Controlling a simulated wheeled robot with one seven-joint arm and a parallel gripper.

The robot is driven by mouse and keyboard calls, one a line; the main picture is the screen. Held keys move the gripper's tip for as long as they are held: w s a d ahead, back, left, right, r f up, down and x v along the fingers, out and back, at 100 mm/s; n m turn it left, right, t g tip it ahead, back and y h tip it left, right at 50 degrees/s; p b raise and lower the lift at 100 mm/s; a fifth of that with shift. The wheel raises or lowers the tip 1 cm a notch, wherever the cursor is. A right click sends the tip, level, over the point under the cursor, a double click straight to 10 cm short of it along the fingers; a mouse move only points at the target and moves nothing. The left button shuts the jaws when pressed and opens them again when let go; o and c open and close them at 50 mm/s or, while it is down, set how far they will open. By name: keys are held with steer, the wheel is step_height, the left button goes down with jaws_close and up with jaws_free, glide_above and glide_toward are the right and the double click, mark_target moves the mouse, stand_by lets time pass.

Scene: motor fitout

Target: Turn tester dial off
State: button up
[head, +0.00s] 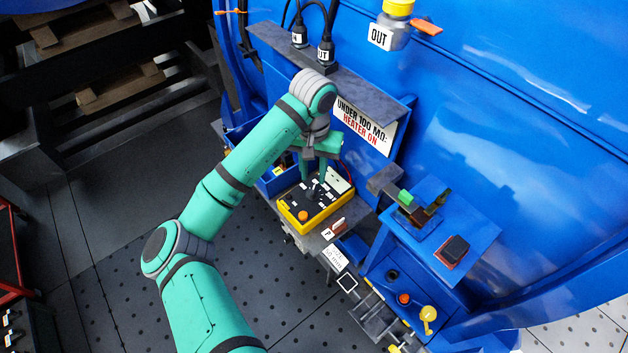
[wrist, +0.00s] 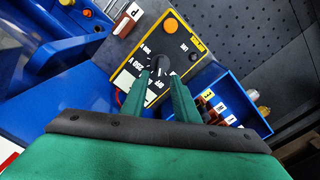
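The tester (head: 292,222) is a yellow-edged box with a black face, lying on a grey shelf. Its face fills the middle of the wrist view (wrist: 128,66), with white labels around a black dial (wrist: 163,64) and an orange button (wrist: 171,25). My gripper (head: 316,186) points down over the tester face. In the wrist view the green fingers (wrist: 162,78) stand apart, with their tips at either side of the dial's near part. I cannot tell whether they touch it. The arm and fingers partly hide the dial in the head view.
A blue bin (wrist: 262,122) with labelled items sits beside the tester. A small block labelled P (wrist: 127,20) lies at its other side. A blue stand (head: 470,225) with a clamp-like fixture is at the right. A heater sign (head: 365,122) and blue tank wall rise behind.

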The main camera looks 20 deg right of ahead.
mark_target(314, 188)
step_height(314, 188, up, 6)
steer(key=shift+f, duration=0.1)
steer(key=shift+d, duration=0.1)
stand_by(0.6)
